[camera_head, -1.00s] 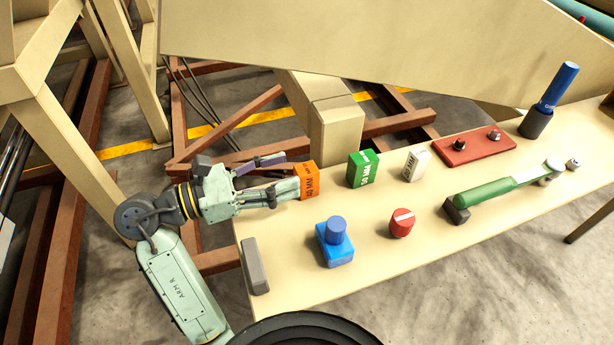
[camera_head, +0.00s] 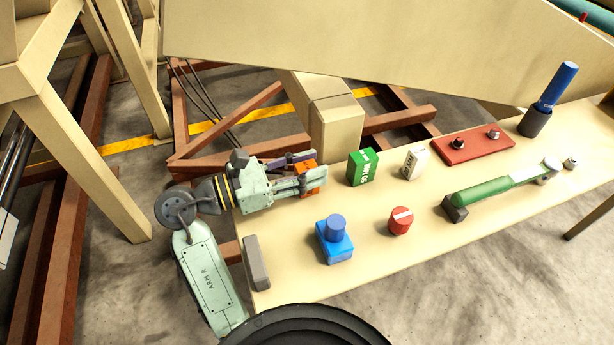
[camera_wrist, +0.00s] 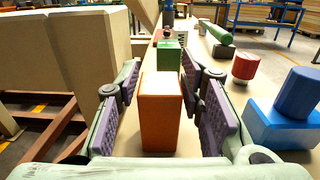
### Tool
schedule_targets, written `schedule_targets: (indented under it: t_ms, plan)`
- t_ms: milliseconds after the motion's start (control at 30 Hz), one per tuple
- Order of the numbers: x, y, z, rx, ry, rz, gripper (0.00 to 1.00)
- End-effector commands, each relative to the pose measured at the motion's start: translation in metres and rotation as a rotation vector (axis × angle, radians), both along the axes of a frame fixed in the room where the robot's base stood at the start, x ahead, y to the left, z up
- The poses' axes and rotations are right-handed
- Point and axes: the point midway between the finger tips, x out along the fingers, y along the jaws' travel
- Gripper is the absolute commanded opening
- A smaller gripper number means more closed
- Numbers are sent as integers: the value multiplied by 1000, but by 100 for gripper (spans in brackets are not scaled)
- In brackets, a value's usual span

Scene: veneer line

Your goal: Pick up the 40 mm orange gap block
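The orange gap block (camera_head: 307,166) stands upright near the left end of the cream table, partly hidden by my fingers in the head view. In the wrist view the orange block (camera_wrist: 161,112) stands between my two purple-padded fingers. My gripper (camera_head: 303,171) reaches in from the left with a finger on each side of the block. In the wrist view my gripper (camera_wrist: 166,108) is open, with a visible gap between the block and the pads on both sides.
A green 50 mm block (camera_head: 362,167) stands just beyond, then a white block (camera_head: 414,162). A blue block with a knob (camera_head: 335,241), a red knob (camera_head: 400,221) and a grey bar (camera_head: 256,263) lie nearer. A green-handled tool (camera_head: 490,190) and red plate (camera_head: 472,147) are to the right.

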Motion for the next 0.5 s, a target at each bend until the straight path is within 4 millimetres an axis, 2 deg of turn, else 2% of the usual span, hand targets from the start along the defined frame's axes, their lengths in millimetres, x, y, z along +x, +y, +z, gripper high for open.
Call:
schedule_targets:
  t_ms: [500]
  plan:
    - [0,0,0,0,0,0,0]
